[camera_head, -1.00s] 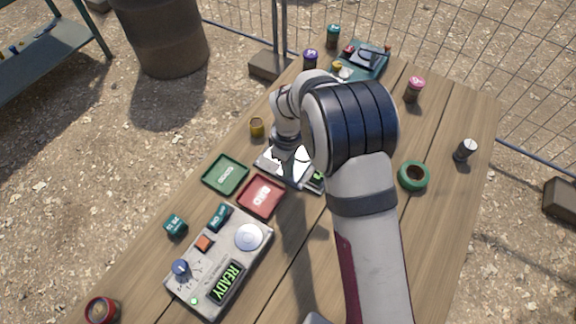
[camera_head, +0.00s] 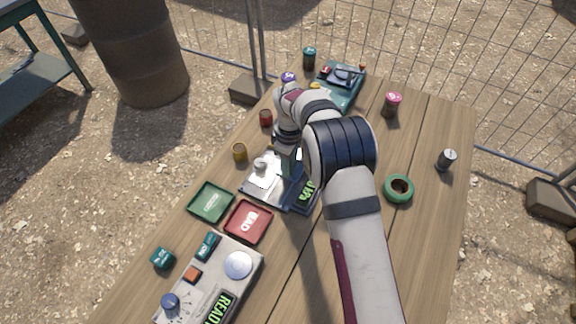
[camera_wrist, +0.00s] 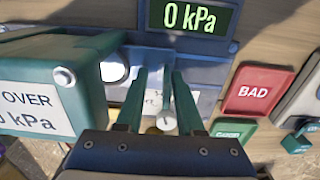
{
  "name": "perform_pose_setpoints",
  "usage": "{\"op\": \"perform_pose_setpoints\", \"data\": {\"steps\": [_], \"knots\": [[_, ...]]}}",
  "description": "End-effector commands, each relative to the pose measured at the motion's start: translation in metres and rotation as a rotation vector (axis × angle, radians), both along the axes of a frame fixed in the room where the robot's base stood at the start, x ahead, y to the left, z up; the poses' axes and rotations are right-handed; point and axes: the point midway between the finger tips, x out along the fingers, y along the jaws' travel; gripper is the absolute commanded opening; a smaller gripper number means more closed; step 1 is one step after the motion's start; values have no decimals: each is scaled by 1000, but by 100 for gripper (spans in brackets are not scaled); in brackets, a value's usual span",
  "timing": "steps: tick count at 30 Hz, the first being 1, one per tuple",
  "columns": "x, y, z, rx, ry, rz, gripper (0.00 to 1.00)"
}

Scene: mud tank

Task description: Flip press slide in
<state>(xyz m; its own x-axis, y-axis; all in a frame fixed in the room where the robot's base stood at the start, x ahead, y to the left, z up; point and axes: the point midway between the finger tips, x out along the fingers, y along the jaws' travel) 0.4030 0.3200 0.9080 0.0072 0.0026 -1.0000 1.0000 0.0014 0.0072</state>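A press device with a blue-grey base (camera_head: 281,193) and white plate (camera_head: 262,186) stands mid-table. Its green display (camera_head: 306,195) reads "0 kPa" in the wrist view (camera_wrist: 195,17). My gripper (camera_wrist: 158,75) is over the base, fingers pointing at it. The two teal fingers are apart, with a thin teal bar (camera_wrist: 171,92) between them and a small pale round knob (camera_wrist: 166,122) by its lower end. I cannot tell whether the fingers touch the bar. A teal block (camera_wrist: 85,85) with a white label, partly reading "OVER" and "kPa", stands left of the fingers. My wrist hides part of the press in the head view.
A green tray (camera_head: 211,203) and a red "BAD" tray (camera_head: 248,222) lie beside the press. A control box (camera_head: 220,268) is nearer. Small jars (camera_head: 240,153) stand beyond the press. A green tape ring (camera_head: 398,189) lies right of my arm. The table's right side is mostly clear.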

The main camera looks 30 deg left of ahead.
Motion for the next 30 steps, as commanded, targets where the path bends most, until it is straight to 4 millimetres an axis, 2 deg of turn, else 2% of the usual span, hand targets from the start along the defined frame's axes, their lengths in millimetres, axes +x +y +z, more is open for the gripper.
{"op": "perform_pose_setpoints", "data": {"steps": [8,11,17,24,27,30], "knots": [[-2,0,0,-2,4,-1,38],[-2,0,9,-1,4,-1,38],[-1,0,54,1,2,-1,38],[-1,0,122,1,0,-1,38],[-1,0,142,0,1,0,38],[-2,0,153,0,3,-1,38]]}}
